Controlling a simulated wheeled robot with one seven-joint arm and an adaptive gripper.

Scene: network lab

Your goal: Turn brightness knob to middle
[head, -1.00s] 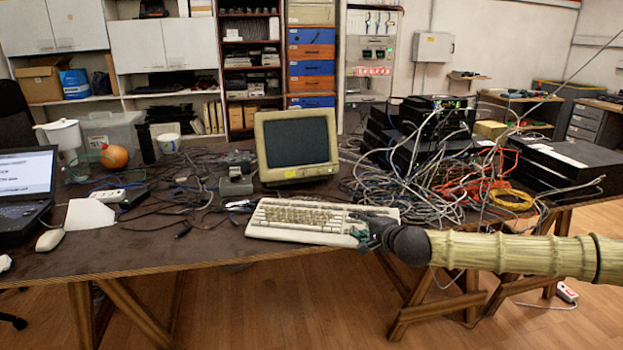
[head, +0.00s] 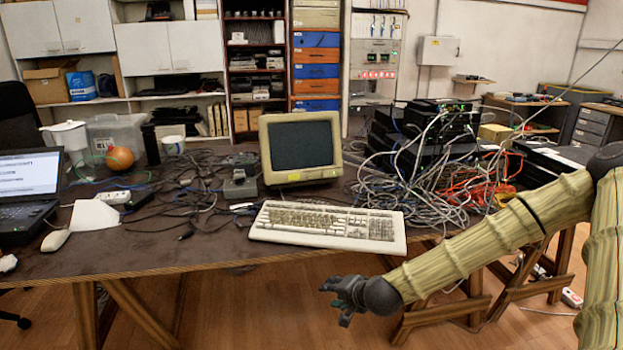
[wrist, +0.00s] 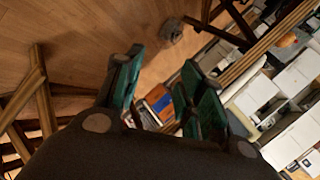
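The old beige monitor (head: 267,150) stands on the table behind the keyboard, its dark screen facing me. I cannot make out a brightness knob on it; it is too small or hidden. My gripper (head: 340,298) is in front of the table's front edge, lower in the picture than the keyboard and well apart from the monitor. In the wrist view my gripper (wrist: 158,85) has its green fingers spread apart, with nothing between them. The wrist view is tilted and shows floor, table legs and cabinets; I do not make out the monitor in it.
A beige keyboard (head: 328,228) lies between the monitor and the table's front edge. Tangled cables (head: 410,190) and stacked black devices (head: 440,120) crowd the right. A laptop (head: 28,185) and an orange ball (head: 119,159) are at the left. Bare tabletop (head: 130,240) shows at front left.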

